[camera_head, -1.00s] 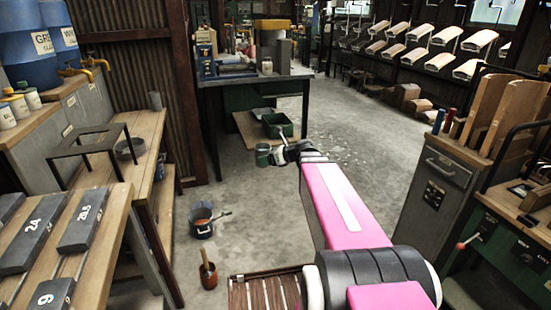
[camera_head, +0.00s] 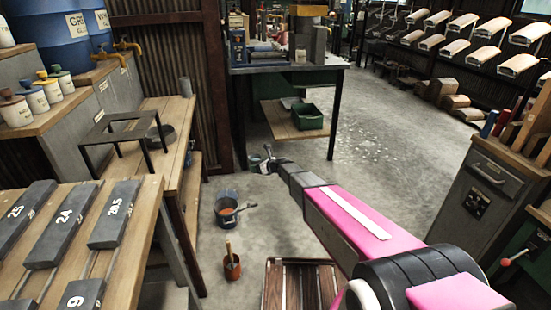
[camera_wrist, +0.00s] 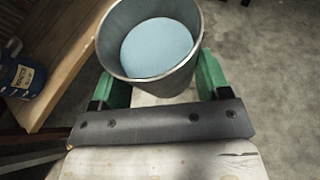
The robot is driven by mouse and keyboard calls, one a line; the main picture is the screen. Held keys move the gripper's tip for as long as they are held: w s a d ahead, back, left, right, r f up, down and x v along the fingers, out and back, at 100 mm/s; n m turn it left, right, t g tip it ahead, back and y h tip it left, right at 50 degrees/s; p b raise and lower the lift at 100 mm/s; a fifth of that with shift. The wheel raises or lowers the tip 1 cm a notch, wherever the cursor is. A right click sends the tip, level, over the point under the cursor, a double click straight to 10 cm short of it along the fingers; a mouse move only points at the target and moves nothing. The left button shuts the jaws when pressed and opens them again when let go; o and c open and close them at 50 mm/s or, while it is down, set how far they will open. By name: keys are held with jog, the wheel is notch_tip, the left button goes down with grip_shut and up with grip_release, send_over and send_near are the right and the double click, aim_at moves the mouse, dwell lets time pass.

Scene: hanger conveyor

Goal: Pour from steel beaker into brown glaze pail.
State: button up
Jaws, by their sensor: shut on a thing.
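My gripper (camera_wrist: 150,95) is shut on the steel beaker (camera_wrist: 178,75). The beaker is a grey metal cup with pale blue liquid inside, its open mouth showing in the wrist view. In the head view my gripper (camera_head: 265,163) is small and dark, out over the floor, and the beaker is hard to make out there. A bluish pail with brown contents and a stick (camera_head: 228,212) stands on the floor, below and left of my gripper; it may be the brown glaze pail. A dark blue labelled container (camera_wrist: 22,78) shows at the left in the wrist view; its label is unreadable.
A brown pot with a handle (camera_head: 232,267) stands on the floor nearer me. A wooden bench (camera_head: 172,135) with a black stand (camera_head: 125,128) is at left. A dark table (camera_head: 285,68) with a green bin (camera_head: 307,117) below stands behind. The floor's middle is clear.

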jog(key=a+f+m, duration=0.1)
jog(key=a+f, duration=1.1)
jog(key=f, duration=0.2)
jog(key=s+a+f+m+g, duration=0.1)
jog(key=a+f+m, duration=0.1)
jog(key=a+f, duration=1)
jog(key=shift+s+f, duration=0.2)
jog(key=shift+f, duration=0.95)
jog(key=shift+s+r+m+g+y, duration=0.15)
jog(key=shift+m+g+y, duration=0.25)
jog(key=shift+s+r+m+g, duration=0.1)
jog(key=shift+r+m+g, duration=0.05)
jog(key=shift+m+g, duration=0.2)
